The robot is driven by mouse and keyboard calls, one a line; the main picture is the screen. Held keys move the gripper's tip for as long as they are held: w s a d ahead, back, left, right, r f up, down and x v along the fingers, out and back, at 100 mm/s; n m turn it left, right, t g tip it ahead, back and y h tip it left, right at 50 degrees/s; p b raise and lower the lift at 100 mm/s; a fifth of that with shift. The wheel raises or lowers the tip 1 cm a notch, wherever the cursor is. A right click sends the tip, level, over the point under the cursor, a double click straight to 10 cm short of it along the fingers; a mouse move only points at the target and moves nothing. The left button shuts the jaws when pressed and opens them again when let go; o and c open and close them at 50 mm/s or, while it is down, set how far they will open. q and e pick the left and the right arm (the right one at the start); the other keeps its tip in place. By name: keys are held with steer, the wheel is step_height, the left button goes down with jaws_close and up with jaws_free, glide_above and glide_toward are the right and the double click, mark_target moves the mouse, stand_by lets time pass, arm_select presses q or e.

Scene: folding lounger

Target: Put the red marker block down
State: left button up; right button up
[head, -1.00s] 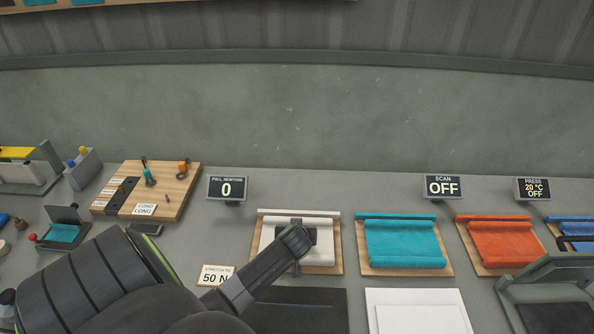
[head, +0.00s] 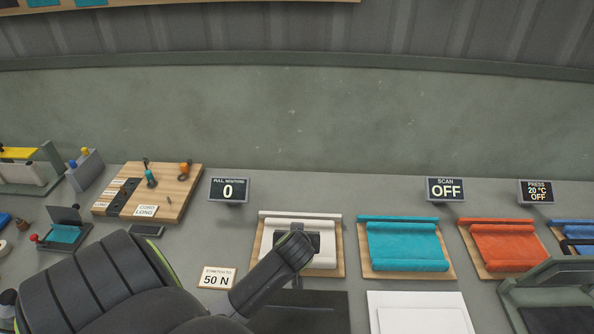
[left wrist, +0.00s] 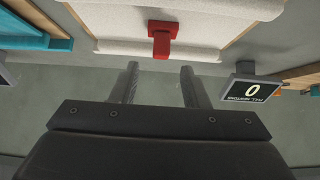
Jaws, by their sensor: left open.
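The red marker block (left wrist: 162,38) rests on the white fabric roll (left wrist: 110,20) in the left wrist view, near the fabric's edge. My left gripper (left wrist: 159,68) is open, with its two fingers apart and nothing between them. The block lies just beyond the fingertips, apart from them as far as I can see. In the head view my left gripper (head: 297,246) is over the white fabric (head: 325,256) on its wooden board, and the block is hidden there. My right gripper is not in view.
Teal (head: 405,248) and orange (head: 508,247) fabric rolls on boards stand to the right. A pull display reading 0 (head: 229,190) is behind, left of the white fabric. A "STRETCH TO 50 N" card (head: 216,279) and a white panel (head: 420,314) lie nearer the front.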

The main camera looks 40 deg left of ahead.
arm_select(q)
steer(key=shift+v, duration=2.2)
